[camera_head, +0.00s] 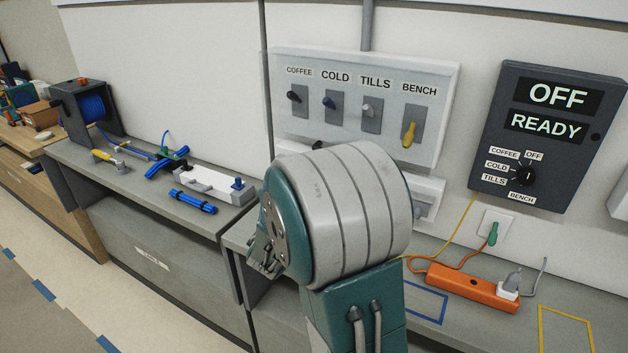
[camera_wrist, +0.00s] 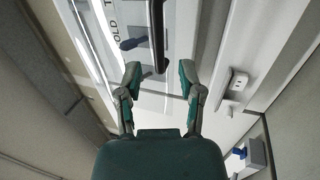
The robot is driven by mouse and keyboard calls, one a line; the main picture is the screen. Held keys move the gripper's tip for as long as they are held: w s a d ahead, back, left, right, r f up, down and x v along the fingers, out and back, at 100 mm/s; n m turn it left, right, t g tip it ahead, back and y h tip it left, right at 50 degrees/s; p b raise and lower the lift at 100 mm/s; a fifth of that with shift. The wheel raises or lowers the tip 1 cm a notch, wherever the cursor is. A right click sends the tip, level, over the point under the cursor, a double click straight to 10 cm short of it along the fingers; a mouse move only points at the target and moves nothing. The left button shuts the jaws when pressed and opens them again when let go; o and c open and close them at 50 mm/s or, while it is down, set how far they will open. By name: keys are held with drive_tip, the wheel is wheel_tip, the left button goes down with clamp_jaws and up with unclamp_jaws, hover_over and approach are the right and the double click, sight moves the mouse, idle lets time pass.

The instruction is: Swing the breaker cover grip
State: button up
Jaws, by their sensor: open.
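A bit of the dark grip (camera_head: 318,145) shows above my arm. In the wrist view the dark bar-shaped grip (camera_wrist: 158,35) lies just beyond and between my fingertips. My gripper (camera_wrist: 160,78) is open and empty; I cannot tell whether it touches the grip. The blue COLD lever (camera_wrist: 133,43) is left of the grip there. My fingers are not clear in the head view.
A dark panel (camera_head: 548,135) reading OFF and READY hangs to the right. An orange power strip (camera_head: 472,289) with cables lies on the bench below. A blue cable reel (camera_head: 92,106) and tools occupy the left bench.

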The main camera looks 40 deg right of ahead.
drive_tip(key=shift+t, duration=0.4)
drive_tip(key=x, duration=0.8)
drive_tip(key=shift+w+a, duration=0.1)
drive_tip(key=shift+w, duration=0.3)
drive_tip(key=shift+a+n, duration=0.2)
drive_tip(key=shift+n, duration=0.1)
clamp_jaws()
